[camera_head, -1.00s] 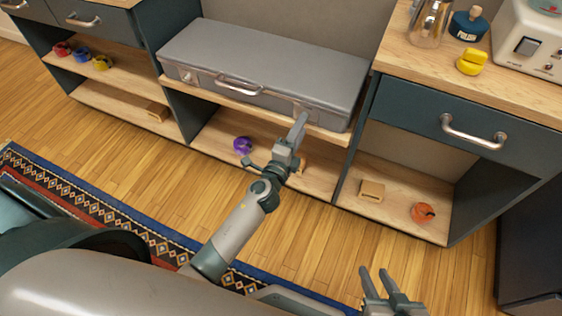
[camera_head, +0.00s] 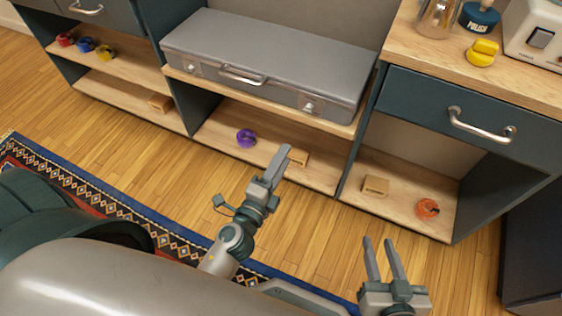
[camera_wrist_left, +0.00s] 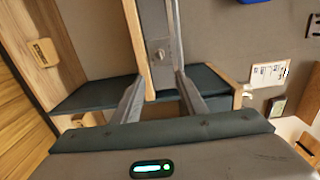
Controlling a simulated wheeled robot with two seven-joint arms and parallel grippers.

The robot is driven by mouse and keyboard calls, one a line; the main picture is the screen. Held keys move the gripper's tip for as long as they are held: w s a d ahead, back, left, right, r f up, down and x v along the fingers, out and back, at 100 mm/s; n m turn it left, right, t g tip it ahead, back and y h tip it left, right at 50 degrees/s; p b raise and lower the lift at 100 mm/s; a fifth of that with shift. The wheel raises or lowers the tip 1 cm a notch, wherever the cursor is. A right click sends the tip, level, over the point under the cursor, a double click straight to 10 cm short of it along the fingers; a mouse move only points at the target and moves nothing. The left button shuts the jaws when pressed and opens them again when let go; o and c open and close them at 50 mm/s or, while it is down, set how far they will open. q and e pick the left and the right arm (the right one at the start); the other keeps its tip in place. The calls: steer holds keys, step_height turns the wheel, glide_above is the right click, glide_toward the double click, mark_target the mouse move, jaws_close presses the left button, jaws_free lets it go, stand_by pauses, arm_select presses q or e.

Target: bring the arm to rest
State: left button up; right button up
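My left gripper (camera_head: 282,160) is in the middle of the head view, pointing up and to the right in front of the shelf unit. Its two fingers overlap there, but the left wrist view shows the fingertips (camera_wrist_left: 158,88) spread with nothing held between them. The grey metal case (camera_head: 270,60) lies shut on the upper shelf, apart from the gripper. Part of it also shows in the left wrist view (camera_wrist_left: 152,18). My right gripper (camera_head: 381,248) is at the lower right of the head view, above the floor, with its fingers apart and empty.
Below the case are a purple ring-shaped item (camera_head: 246,138) and a small wooden block (camera_head: 298,158). Another block (camera_head: 376,186) and an orange item (camera_head: 428,208) sit in the right compartment. A patterned rug (camera_head: 70,180) covers the left floor. Bare floor lies before the shelves.

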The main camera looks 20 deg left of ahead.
arm_select(q)
steer(key=shift+s, duration=0.2)
arm_select(e)
steer(key=shift+r, duration=0.15)
stand_by(0.4)
